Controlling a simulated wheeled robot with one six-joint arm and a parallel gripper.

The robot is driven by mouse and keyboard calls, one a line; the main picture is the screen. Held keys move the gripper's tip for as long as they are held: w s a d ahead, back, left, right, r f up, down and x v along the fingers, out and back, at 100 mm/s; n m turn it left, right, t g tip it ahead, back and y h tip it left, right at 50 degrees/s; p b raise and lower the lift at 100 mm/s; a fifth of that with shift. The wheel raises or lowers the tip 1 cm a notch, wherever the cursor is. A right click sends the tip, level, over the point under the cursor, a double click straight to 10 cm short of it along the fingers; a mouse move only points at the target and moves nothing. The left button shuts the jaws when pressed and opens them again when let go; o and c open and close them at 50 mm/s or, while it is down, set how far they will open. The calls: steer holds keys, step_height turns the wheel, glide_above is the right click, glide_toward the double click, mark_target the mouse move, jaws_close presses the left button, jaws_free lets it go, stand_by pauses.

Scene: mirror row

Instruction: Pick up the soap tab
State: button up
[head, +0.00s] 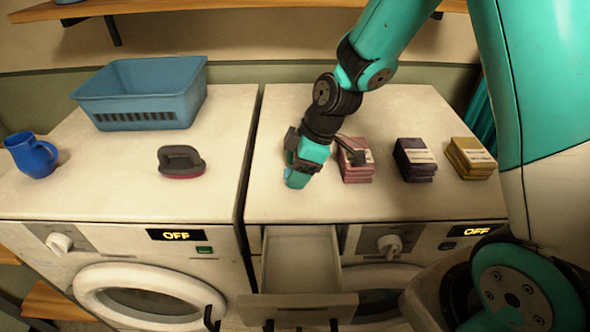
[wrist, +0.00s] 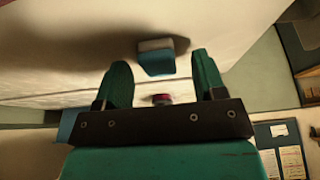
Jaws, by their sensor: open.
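A small blue and white block, which looks like the soap tab (wrist: 156,58), sits on the pale machine top in the wrist view. It lies between the lines of my two teal fingers, close to their tips, with a gap to each finger. My gripper (wrist: 163,68) is open and nothing is held in it. In the head view my gripper (head: 296,180) points down, low over the right machine's top, left of the pink stack.
Pink (head: 356,160), purple (head: 414,160) and yellow (head: 470,158) labelled stacks stand to the right. An open drawer (head: 300,262) juts out in front. On the left machine are a blue basket (head: 140,95), a dark brush (head: 181,161) and a blue mug (head: 32,155).

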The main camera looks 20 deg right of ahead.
steer(key=shift+f, duration=0.25)
steer(key=c, duration=1)
steer(key=shift+r, duration=0.1)
